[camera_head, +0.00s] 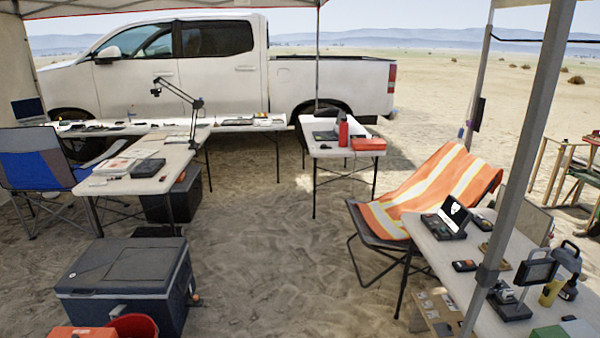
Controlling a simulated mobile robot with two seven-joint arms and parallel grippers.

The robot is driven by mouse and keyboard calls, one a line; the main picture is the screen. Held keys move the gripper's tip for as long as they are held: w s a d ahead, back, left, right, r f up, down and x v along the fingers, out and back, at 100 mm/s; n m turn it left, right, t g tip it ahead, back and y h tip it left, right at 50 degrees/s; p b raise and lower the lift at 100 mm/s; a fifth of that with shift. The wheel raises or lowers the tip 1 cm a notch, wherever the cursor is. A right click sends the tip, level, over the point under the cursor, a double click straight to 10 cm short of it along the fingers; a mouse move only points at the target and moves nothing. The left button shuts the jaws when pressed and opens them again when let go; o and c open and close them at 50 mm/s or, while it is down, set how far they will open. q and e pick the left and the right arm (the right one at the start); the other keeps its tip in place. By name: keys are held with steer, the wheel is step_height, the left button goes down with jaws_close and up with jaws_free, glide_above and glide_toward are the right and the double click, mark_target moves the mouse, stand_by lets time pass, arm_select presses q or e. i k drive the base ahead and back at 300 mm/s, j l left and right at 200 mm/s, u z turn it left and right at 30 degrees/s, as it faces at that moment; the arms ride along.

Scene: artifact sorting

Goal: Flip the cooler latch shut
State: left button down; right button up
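The cooler (120,265) is a dark grey-blue box on the sand at the lower left. Its lid looks down flat on the body. A small light-coloured fitting (119,311) shows on its near side, and a small dark fitting (194,297) sticks out at its right side. I cannot tell which of these, if either, is the latch, or whether the latch is open or shut. Neither of my grippers shows in this view.
A red bucket (135,326) and an orange box (82,333) stand in front of the cooler. A folding table (150,185) is behind it. An orange-striped chair (425,190) and a white table (425,245) are to the right. Open sand (260,270) lies between.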

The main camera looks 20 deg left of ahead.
mark_target(115, 310)
steer(key=i+j+u, duration=0.1)
steer(key=i+u, duration=0.2)
steer(key=i, duration=0.45)
steer(key=i+u, duration=0.35)
steer(key=i, duration=1.3)
steer(key=i+l+u, duration=0.1)
steer(key=i, duration=0.7)
steer(key=i+u, duration=0.15)
steer(key=i, duration=1.55)
steer(key=i+z, duration=0.2)
steer(key=i, duration=0.3)
steer(key=i+j+z, duration=0.2)
steer(key=i, duration=0.35)
steer(key=i+z, duration=0.2)
steer(key=i, duration=0.3)
steer(key=i+z, duration=0.45)
steer(key=i, duration=0.65)
steer(key=l+u, duration=0.1)
steer(key=u, duration=3.55)
steer(key=k+u, duration=0.2)
steer(key=u, duration=0.95)
